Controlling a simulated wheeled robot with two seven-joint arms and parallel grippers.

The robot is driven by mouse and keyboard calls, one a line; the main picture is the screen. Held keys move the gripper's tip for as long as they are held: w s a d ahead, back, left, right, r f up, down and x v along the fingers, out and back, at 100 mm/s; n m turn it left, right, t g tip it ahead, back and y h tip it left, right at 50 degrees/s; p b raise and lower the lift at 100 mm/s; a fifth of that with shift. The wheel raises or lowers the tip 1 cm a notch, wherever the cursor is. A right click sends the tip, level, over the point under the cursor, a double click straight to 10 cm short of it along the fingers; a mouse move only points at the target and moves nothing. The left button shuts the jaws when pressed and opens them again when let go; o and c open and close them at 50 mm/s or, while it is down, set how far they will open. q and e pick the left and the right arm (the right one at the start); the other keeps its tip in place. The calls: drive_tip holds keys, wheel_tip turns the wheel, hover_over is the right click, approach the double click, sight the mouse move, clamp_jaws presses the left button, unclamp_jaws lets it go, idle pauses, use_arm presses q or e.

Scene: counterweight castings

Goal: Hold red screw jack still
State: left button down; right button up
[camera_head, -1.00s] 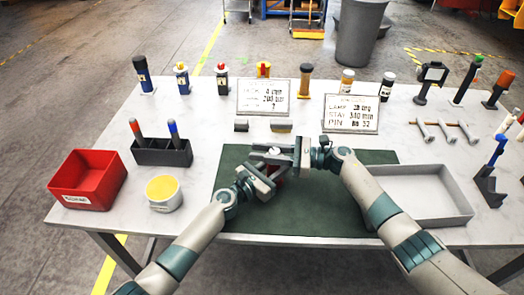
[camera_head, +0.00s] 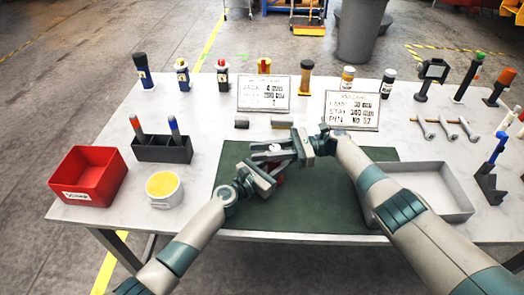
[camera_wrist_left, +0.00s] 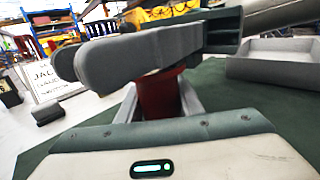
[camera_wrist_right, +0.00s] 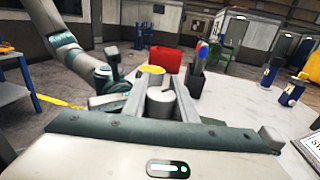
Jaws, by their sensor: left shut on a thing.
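The red screw jack (camera_head: 278,179) stands over the green mat (camera_head: 235,205), mostly hidden by my grippers. My left gripper (camera_head: 265,181) is shut on its red body, which also shows between the fingers in the left wrist view (camera_wrist_left: 160,93). My right gripper (camera_head: 272,154) is above the left one, with its fingers parted on either side of the jack's pale round top. That grey top (camera_wrist_right: 161,103) shows between the fingers in the right wrist view. I cannot tell whether the right fingers press on it. The jack's foot is hidden.
A grey tray (camera_head: 466,211) lies right of the mat, under my right forearm. A red bin (camera_head: 84,180), a yellow-topped tub (camera_head: 164,200) and a dark holder (camera_head: 160,153) stand left. Two sign cards (camera_head: 264,93) and several upright tools line the back. The mat's front is clear.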

drive_tip(key=o, duration=0.4)
drive_tip(key=w+d, duration=0.1)
drive_tip(key=d, duration=0.6)
drive_tip(key=shift+w+d, duration=0.2)
drive_tip(key=shift+w, duration=0.05)
